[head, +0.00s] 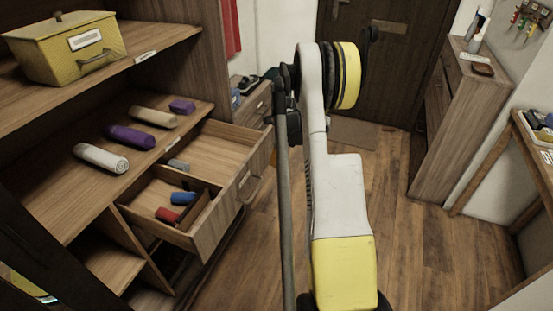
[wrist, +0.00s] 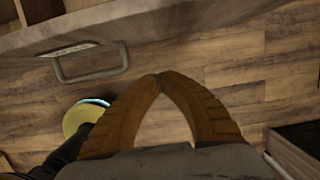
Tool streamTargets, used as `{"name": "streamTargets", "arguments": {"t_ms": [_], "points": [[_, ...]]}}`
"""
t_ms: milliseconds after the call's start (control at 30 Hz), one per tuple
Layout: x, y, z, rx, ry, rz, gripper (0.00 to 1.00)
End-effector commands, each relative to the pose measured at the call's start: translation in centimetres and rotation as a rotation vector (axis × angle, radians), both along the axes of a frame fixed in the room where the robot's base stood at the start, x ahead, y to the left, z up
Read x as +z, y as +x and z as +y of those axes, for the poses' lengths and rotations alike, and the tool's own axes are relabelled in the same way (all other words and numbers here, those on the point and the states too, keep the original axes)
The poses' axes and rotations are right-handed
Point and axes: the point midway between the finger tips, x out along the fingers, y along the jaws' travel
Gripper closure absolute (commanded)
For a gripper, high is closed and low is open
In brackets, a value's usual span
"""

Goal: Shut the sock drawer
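The sock drawer (head: 232,185) stands pulled out of the wooden unit, left of my arm in the head view. In the head view I cannot make out the gripper.
Rolled socks in white (head: 101,158), purple (head: 131,136) and beige (head: 153,116) lie on the shelf above the drawer. A yellow box (head: 62,48) sits higher. A cabinet (head: 458,115) stands at right. The wooden floor (head: 415,250) right of my arm is clear.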

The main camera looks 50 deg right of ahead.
Motion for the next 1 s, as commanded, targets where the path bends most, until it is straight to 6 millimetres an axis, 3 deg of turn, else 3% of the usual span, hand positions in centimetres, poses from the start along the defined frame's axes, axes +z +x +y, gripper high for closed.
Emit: {"name": "streamTargets", "arguments": {"t_ms": [100, 200, 500, 1000], "points": [[-3.0, 0.6, 0.2, 0.001, 0.0, 0.0, 1.0], [-4.2, 1.4, 0.5, 0.004, -0.001, 0.0, 1.0], [-3.8, 4.4, 1.6, 0.002, 0.0, 0.0, 1.0], [-3.6, 4.9, 1.8, 0.002, -0.001, 0.0, 1.0]]}}
